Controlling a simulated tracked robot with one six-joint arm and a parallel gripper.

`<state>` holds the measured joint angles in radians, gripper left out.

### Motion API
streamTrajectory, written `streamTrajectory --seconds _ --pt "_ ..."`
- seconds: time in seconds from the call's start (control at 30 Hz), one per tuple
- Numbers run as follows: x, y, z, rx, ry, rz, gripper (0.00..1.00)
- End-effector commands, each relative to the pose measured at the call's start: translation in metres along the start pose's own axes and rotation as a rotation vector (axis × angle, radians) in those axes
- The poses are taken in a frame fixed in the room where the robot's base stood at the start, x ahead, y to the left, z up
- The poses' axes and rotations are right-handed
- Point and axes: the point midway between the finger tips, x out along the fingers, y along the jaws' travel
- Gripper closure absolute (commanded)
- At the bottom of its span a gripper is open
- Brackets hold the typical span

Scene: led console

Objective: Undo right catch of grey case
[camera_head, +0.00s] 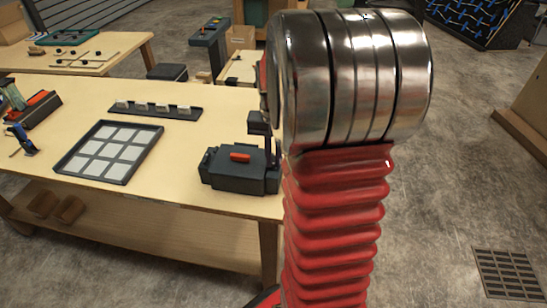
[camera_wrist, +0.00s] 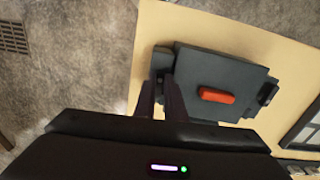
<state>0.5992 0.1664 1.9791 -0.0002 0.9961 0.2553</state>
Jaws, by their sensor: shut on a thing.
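The dark grey case (camera_head: 240,172) stands shut near the right end of the wooden table. A red-orange handle (camera_head: 240,157) lies on its lid. In the wrist view the case (camera_wrist: 222,72) fills the upper middle, with one dark catch (camera_wrist: 268,93) on its right side. The right catch (camera_wrist: 163,60) is at the case's left edge in that view, at my fingertips and partly hidden by them. My gripper (camera_wrist: 161,90) points down at this side and is shut on the right catch. In the head view my gripper (camera_head: 265,148) is partly hidden by my arm.
A black-framed tray (camera_head: 108,152) with pale squares lies left of the case. A dark strip with several small blocks (camera_head: 155,109) lies behind it. Tools lie at the table's far left.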

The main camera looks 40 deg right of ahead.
Motion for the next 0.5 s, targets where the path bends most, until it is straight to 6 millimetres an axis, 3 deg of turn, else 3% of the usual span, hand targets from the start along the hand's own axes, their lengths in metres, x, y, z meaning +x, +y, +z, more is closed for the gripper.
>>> streamTrajectory --seconds 0.47,0.5 --pt "-0.0003 -0.0004 0.0 0.075 0.0 -0.001 1.0" --pt "-0.0003 -0.0004 0.0 0.075 0.0 -0.001 0.87"
